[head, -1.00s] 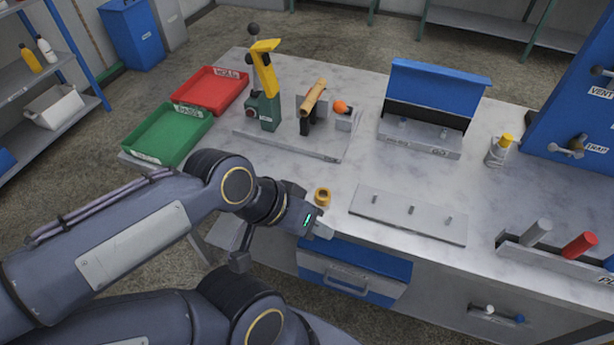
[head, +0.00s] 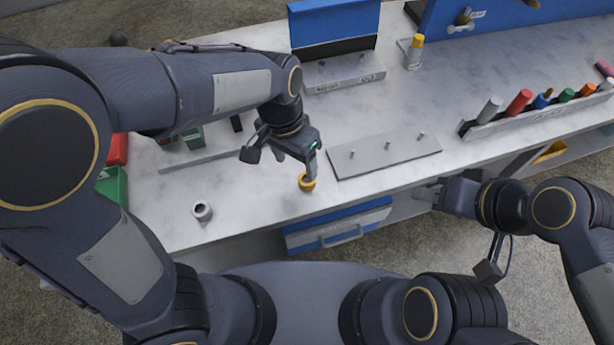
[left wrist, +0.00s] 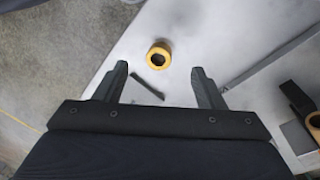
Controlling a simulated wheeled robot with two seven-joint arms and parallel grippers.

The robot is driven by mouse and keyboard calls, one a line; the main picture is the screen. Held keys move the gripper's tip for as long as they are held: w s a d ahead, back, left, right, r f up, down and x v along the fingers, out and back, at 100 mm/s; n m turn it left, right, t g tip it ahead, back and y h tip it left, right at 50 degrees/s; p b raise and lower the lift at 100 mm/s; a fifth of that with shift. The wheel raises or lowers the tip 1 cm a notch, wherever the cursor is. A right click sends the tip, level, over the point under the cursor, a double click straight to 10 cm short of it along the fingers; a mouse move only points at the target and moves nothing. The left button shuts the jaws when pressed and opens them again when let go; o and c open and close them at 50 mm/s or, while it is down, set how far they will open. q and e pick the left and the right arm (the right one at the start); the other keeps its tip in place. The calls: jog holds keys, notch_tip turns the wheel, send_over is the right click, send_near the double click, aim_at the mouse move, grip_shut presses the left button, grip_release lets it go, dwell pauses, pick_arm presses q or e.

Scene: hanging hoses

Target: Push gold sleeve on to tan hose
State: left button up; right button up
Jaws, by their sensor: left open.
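The gold sleeve (head: 307,182) is a short ring standing on the bench near its front edge. My left gripper (head: 312,164) is just above and behind it in the head view, fingers pointing down. In the left wrist view the gold sleeve (left wrist: 159,54) lies ahead of and between the two spread fingers of my left gripper (left wrist: 160,78), with nothing held. My right gripper (head: 428,191) is by the front edge of the bench, to the right; its fingers are too small to tell. The tan hose is not visible now; my left arm covers that part of the bench.
A flat grey plate with pegs (head: 385,153) lies right of the sleeve. A grey-pink ring (head: 202,211) stands to the left. A blue-backed fixture (head: 335,50) stands behind, a rack of coloured cylinders (head: 535,112) to the right. Bare bench surrounds the sleeve.

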pick_arm(q)
jog(key=shift+m+t+y, duration=0.3)
jog(key=shift+m+y, duration=0.3)
jog(key=shift+y, duration=0.1)
jog(key=f, duration=0.3)
jog(key=d+f, duration=0.1)
jog(key=f, duration=0.2)
jog(key=w+d+f, duration=0.1)
jog(key=f, duration=0.1)
jog(key=shift+d+f+b, duration=0.2)
jog(key=shift+f+b, duration=0.1)
jog(key=shift+f, duration=0.1)
jog(key=shift+s, duration=0.1)
jog(key=c, duration=0.9)
